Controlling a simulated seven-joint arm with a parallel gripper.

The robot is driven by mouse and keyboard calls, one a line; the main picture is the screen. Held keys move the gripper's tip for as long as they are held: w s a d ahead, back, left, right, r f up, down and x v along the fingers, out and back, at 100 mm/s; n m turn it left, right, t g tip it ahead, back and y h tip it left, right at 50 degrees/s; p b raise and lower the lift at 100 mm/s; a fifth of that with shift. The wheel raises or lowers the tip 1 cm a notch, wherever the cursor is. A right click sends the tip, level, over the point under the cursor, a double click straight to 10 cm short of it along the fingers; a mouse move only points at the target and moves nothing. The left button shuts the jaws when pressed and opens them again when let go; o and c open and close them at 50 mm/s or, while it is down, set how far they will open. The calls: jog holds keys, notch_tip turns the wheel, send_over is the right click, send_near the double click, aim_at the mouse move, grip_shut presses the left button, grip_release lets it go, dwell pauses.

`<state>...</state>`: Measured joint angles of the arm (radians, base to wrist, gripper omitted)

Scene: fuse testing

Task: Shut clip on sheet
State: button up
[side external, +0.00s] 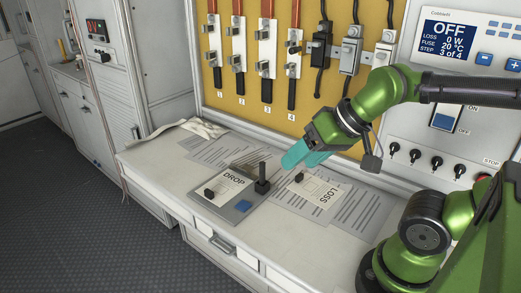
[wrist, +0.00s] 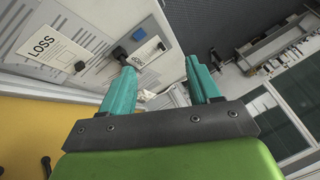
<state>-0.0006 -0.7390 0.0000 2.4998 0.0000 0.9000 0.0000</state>
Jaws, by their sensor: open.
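My gripper (side external: 296,157) has teal fingers and is open and empty above the bench, over the area between the DROP board and the LOSS sheet. In the wrist view its fingertips (wrist: 159,66) are apart. The white LOSS sheet (side external: 328,196) lies on the bench with a small black clip-like piece (side external: 298,177) at its upper left edge; both the sheet (wrist: 45,45) and the piece (wrist: 80,66) show in the wrist view. A grey board (side external: 222,206) carries a card marked DROP (side external: 232,180), a small black piece (side external: 209,193), a blue square (side external: 243,206) and an upright black lever (side external: 262,178).
Printed papers (side external: 365,212) lie under and around the sheet. A pale cloth (side external: 203,128) lies at the bench's back left. A yellow panel (side external: 227,78) with fuse holders and levers stands behind. A control box (side external: 470,45) reads OFF. The bench front (side external: 165,180) is bare.

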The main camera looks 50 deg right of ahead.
jog(key=w+d+f+n+g+h, duration=0.25)
jog(key=w+n+g, duration=0.2)
jog(key=w, duration=0.85)
jog(key=n+g+h, duration=0.3)
jog(key=n+h, duration=0.1)
jog(key=n, duration=1.4)
send_over(249, 166)
jog(key=a, duration=0.7)
notch_tip(249, 166, down, 5)
jog(key=shift+m, duration=0.25)
jog(key=x, duration=1.6)
jog(key=shift+w+f, duration=0.2)
jog(key=c, duration=1)
jog(key=shift+c, duration=0.2)
